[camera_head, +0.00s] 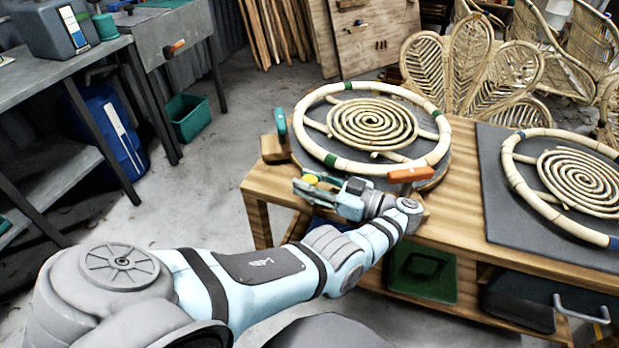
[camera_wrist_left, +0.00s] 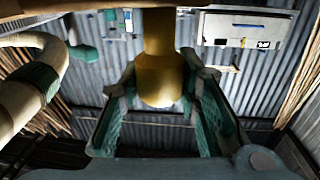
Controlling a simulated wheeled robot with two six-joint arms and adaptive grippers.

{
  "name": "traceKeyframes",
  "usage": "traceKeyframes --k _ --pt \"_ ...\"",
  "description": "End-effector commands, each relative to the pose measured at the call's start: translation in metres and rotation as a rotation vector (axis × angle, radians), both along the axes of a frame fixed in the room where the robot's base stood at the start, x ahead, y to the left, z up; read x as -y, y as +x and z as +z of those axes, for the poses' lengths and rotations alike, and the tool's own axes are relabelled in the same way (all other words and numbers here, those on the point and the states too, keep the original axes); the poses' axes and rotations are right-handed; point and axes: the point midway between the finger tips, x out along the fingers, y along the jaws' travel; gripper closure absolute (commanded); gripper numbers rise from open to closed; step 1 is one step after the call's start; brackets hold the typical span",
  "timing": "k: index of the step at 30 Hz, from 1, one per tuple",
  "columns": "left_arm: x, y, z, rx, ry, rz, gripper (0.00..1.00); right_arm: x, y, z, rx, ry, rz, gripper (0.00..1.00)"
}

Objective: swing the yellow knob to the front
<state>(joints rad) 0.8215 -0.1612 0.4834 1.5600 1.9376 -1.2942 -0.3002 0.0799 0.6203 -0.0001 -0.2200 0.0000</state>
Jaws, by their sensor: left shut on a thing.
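The yellow knob (camera_head: 310,179) is at the near left edge of the round rattan ring jig (camera_head: 313,148) on the wooden bench. Only a small part of it shows in the head view, above my fingers. In the left wrist view, the knob (camera_wrist_left: 160,82) hangs between the two green-padded fingers, with its rounded end toward the camera. My left gripper (camera_head: 313,185) is shut on it. My right gripper is in neither view.
A green handle (camera_head: 281,124) stands at the ring's left and an orange handle (camera_head: 410,174) at its near right, close to my wrist. A second rattan ring (camera_head: 520,186) lies on a dark mat to the right. Open floor (camera_head: 190,215) lies left of the bench.

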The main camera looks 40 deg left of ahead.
Motion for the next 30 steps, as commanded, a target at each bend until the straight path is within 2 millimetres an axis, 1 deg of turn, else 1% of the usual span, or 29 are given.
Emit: traceKeyframes --k 9,10,13,23,26,29,30 --pt "0.000 -0.001 0.001 0.001 0.002 0.004 1.00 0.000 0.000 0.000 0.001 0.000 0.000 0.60" --pt "0.000 -0.001 0.001 0.001 0.002 0.004 0.65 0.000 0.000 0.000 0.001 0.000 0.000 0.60" --pt "0.000 0.000 0.001 0.001 0.002 0.002 0.49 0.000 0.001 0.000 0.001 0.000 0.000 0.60" --pt "0.001 0.001 0.001 0.001 0.001 -0.001 0.49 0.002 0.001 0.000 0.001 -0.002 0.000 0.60" --pt "0.002 0.001 0.007 0.004 0.001 -0.003 0.49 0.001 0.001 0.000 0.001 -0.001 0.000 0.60" --pt "0.001 0.000 0.021 0.006 0.000 -0.001 0.49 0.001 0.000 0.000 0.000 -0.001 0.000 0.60" --pt "0.001 -0.001 0.029 0.008 0.001 0.000 0.49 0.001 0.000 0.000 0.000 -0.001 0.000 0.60"
